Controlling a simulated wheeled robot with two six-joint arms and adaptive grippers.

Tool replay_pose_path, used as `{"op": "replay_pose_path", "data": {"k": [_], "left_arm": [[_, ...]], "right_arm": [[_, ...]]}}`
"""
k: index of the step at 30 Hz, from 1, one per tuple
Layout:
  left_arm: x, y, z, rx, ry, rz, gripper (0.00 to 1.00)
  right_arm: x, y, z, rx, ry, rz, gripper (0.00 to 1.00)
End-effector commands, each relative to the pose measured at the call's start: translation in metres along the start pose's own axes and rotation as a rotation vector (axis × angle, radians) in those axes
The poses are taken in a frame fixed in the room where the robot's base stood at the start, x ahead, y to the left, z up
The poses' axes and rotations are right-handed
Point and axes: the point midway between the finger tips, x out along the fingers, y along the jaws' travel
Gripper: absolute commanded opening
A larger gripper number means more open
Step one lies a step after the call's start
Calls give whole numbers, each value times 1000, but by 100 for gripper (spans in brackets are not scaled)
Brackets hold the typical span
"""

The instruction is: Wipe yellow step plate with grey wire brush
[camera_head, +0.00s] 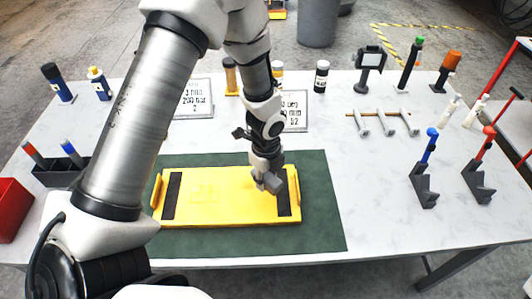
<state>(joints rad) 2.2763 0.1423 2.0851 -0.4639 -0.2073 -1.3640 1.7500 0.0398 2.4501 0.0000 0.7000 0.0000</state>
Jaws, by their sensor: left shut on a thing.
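The yellow step plate (228,197) lies flat on a dark green mat (325,220) at the middle of the table, with dark strips near its two ends. My left gripper (266,168) is over the right part of the plate, pointing down. It is shut on the grey wire brush (270,183), of which only a small grey block shows. The brush is at the plate's surface near the right dark strip; I cannot tell if it touches. My left arm hides part of the mat's left side. My right gripper is not in view.
Small sign boards (195,98) and a black jar (321,76) stand behind the mat. Hammers lie on a rack (383,122) at the back right. Grey holders (424,187) with tools stand at right. A dark pen tray (58,172) and a red bin (12,209) are at left.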

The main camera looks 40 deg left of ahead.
Motion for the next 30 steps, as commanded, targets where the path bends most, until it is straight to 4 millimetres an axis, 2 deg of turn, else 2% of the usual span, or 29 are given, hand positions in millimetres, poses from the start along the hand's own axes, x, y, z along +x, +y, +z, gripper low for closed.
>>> {"op": "replay_pose_path", "data": {"k": [1, 6, 24, 30], "left_arm": [[-10, 0, 0, -1, 0, 0, 0], [-19, 2, -1, -5, 0, 0, 0], [-19, 2, -1, -8, 0, 0, 0], [-19, 4, 0, -120, 0, 1, 0]], "right_arm": [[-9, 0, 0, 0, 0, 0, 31], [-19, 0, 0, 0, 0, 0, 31], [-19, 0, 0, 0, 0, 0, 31], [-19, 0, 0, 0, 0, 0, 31]]}}
